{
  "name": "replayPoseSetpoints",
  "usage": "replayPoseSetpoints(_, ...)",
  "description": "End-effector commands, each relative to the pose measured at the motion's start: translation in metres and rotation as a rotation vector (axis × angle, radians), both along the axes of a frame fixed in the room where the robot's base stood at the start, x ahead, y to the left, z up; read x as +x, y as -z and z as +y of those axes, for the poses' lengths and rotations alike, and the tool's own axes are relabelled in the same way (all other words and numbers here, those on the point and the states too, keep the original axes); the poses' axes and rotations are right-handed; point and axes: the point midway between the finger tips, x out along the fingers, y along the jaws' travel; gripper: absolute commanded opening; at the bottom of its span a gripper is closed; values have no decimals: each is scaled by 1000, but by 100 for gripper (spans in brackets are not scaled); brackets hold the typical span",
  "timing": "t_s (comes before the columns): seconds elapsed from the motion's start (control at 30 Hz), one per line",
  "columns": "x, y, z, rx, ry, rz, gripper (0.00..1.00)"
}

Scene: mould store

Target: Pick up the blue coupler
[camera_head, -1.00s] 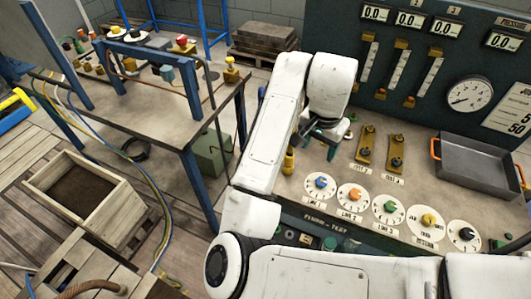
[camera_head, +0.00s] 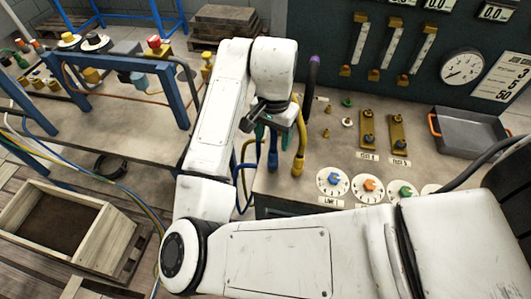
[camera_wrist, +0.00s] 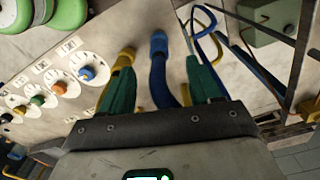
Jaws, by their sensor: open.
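The blue coupler (camera_wrist: 158,45) is the blue end of a thick blue hose. In the wrist view it lies between my gripper's two green fingers, its tip just beyond the fingertips. In the head view the blue coupler (camera_head: 272,158) hangs at the left edge of the test bench, below my gripper. My gripper (camera_wrist: 160,66) is open, with a gap visible on both sides of the blue hose. In the head view my gripper (camera_head: 268,122) is partly hidden by its own wrist.
A yellow coupler (camera_head: 299,160) is close beside the blue one; it also shows near the left finger in the wrist view (camera_wrist: 124,58). A purple hose (camera_head: 313,72) stands behind. Dials (camera_head: 333,182) and a grey tray (camera_head: 470,140) lie right. A workbench (camera_head: 125,132) stands left.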

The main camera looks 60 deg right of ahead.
Motion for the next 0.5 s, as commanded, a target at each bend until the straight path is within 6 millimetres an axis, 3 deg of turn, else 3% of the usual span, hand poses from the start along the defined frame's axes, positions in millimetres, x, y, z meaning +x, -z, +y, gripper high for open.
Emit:
replayPoseSetpoints(0.2,0,32,0,1,-2,1,63)
replayPoseSetpoints(0.5,-1,56,-2,1,-1,1,63)
